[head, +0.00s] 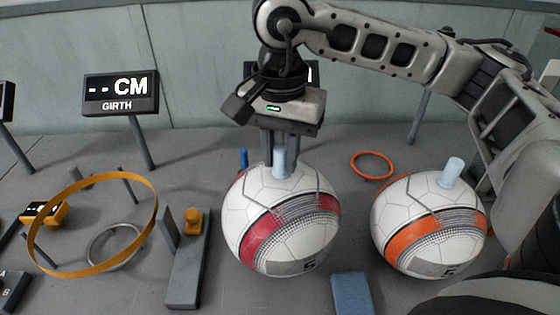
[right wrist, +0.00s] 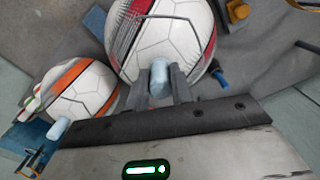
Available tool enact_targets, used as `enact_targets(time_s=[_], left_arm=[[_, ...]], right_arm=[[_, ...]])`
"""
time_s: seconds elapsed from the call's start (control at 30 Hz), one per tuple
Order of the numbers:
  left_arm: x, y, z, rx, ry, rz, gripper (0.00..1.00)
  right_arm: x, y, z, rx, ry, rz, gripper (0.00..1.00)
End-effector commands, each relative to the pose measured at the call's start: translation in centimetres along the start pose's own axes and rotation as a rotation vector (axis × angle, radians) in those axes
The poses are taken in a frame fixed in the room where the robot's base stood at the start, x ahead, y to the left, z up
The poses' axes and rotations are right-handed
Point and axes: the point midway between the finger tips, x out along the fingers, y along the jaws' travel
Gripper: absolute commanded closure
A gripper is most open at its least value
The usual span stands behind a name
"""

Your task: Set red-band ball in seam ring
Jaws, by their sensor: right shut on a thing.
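The red-band ball (head: 281,220) is white with a red band and a pale blue stem on top. My right gripper (head: 280,152) is above it, shut on the stem. In the right wrist view the stem (right wrist: 160,78) sits between the two fingers, with the ball (right wrist: 163,38) just beyond. I cannot tell whether the ball's underside touches the table. A thin grey ring (head: 91,254) lies on the table at the left. An orange ring (head: 354,166) lies behind the balls. I cannot tell which is the seam ring. My left gripper is not in view.
An orange-band ball (head: 428,222) with its own stem stands close on the right. A tilted gold hoop (head: 151,205) stands over the grey ring. A grey block with an orange knob (head: 193,221) lies between hoop and ball. A girth display (head: 121,94) stands behind; a blue block (head: 352,293) is in front.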

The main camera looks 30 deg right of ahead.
Motion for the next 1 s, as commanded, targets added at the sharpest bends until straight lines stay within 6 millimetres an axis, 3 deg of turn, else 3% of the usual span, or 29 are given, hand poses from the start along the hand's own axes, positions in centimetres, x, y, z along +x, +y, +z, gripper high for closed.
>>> enact_targets(time_s=[0.2,0.67,0.7,0.77,1.0], left_arm=[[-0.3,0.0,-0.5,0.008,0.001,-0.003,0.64],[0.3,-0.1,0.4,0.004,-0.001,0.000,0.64],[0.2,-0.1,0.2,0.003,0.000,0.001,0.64],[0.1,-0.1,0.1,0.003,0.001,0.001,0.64],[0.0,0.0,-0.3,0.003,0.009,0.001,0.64]], right_arm=[[2.0,0.0,0.1,-0.003,-0.001,-0.002,1.00],[2.9,-0.1,0.1,-0.002,-0.001,-0.002,1.00],[2.8,0.0,0.1,-0.002,-0.002,0.000,0.72],[2.8,0.0,0.1,-0.002,-0.002,0.000,0.56],[2.7,-0.1,0.1,-0.002,-0.002,0.000,0.56]])
